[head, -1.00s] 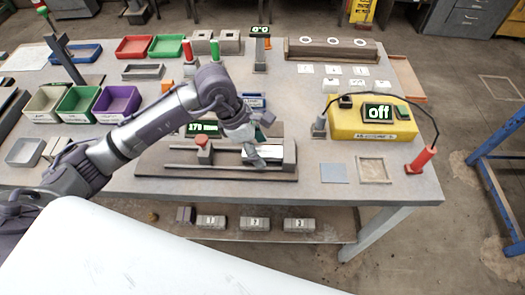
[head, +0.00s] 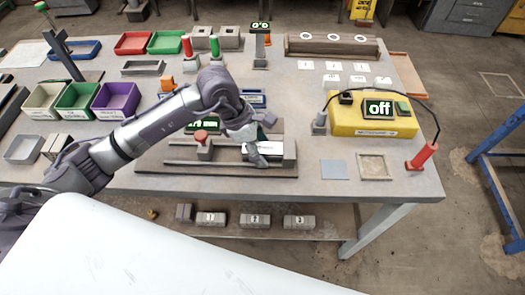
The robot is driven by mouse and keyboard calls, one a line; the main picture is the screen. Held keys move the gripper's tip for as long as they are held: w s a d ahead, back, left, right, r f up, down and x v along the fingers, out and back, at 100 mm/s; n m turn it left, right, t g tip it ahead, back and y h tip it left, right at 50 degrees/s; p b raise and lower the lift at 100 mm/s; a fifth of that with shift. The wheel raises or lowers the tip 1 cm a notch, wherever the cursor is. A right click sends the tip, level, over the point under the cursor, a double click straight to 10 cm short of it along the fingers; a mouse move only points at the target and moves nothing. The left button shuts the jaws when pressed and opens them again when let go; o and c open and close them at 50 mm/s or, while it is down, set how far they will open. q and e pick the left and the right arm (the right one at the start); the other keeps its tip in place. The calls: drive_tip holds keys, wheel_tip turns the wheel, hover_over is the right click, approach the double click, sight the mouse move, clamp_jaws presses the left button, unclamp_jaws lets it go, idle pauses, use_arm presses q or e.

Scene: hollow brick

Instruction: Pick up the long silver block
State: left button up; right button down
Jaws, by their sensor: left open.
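A bright silver block (head: 272,148) lies lengthwise in the measuring fixture (head: 230,174) at the table's front middle. I take it for the long silver block; its left part is hidden behind my gripper. My left gripper (head: 257,156) reaches down over the block from the back left, with its jaws open. The fingers overlap the block in the picture; I cannot tell whether they touch it. My right gripper is not in view.
A red knob (head: 201,137) stands on the fixture, left of my gripper. A yellow box (head: 372,124) reading "off" stands right, its cable running to a red handle (head: 423,155). Coloured bins (head: 115,98) stand left. Numbered grey blocks (head: 254,220) lie on the shelf below.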

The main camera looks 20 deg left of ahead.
use_arm(q)
drive_tip(key=shift+c, duration=0.2)
drive_tip(key=shift+s, duration=0.1)
clamp_jaws()
